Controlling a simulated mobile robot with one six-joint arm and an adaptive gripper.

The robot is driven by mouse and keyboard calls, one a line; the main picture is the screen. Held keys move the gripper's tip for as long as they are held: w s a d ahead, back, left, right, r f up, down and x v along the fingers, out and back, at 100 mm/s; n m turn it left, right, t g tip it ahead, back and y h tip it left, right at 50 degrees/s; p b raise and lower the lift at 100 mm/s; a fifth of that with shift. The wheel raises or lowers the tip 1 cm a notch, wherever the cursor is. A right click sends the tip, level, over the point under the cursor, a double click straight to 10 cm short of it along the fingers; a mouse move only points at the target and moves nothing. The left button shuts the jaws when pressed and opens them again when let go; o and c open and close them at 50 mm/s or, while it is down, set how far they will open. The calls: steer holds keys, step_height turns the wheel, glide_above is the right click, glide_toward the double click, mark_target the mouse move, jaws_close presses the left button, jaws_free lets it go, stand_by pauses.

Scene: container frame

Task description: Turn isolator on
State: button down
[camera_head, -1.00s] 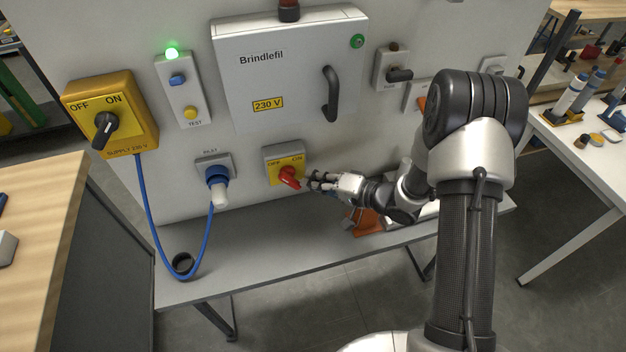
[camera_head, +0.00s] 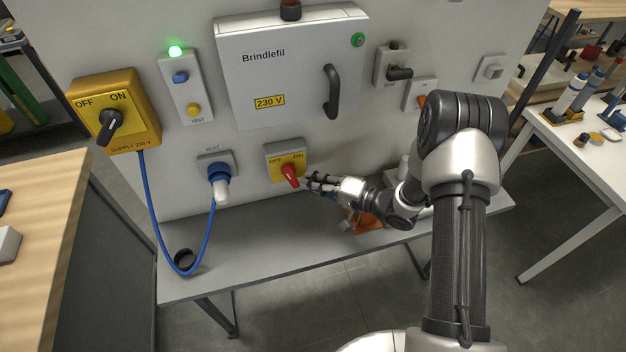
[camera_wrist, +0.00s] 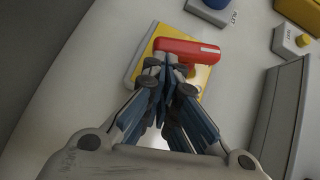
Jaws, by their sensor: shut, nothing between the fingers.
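The isolator is a small yellow plate (camera_head: 285,160) marked OFF and ON, with a red handle (camera_head: 290,176), on the lower part of the white panel. The handle slants from upper left to lower right in the head view. My gripper (camera_head: 308,184) is shut and empty, just right of the handle's lower end. In the wrist view, my closed fingertips (camera_wrist: 165,72) are right at the red handle (camera_wrist: 185,49), partly covering the yellow plate (camera_wrist: 201,76). I cannot tell whether they touch the handle.
A blue plug (camera_head: 218,180) with a blue cable is left of the isolator. A yellow supply switch (camera_head: 140,110) with a black knob is farther left. A grey cabinet (camera_head: 300,85) is above. An orange object (camera_head: 366,222) stands on the bench (camera_head: 250,250) below my wrist.

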steer(key=shift+a+f, duration=0.15)
steer(key=shift+f, duration=0.35)
steer(key=shift+s+a+f+b, duration=0.15)
steer(key=shift+a+f+b, duration=0.25)
steer(key=shift+f, duration=0.35)
stand_by(0.5)
steer(key=shift+a+f+m+t+y+b, duration=0.1)
steer(key=shift+a+m+t+y+b, duration=0.1)
steer(key=shift+m+y, duration=0.35)
steer(key=shift+a+f+m+t+y+b, duration=0.1)
steer(key=shift+a+m+t+y, duration=0.1)
steer(key=shift+m+y, duration=0.3)
steer(key=shift+s+a+f+b, duration=0.25)
steer(key=shift+a+f+b, duration=0.2)
steer(key=shift+a, duration=0.25)
stand_by(0.4)
steer(key=shift+r, duration=0.1)
stand_by(1.2)
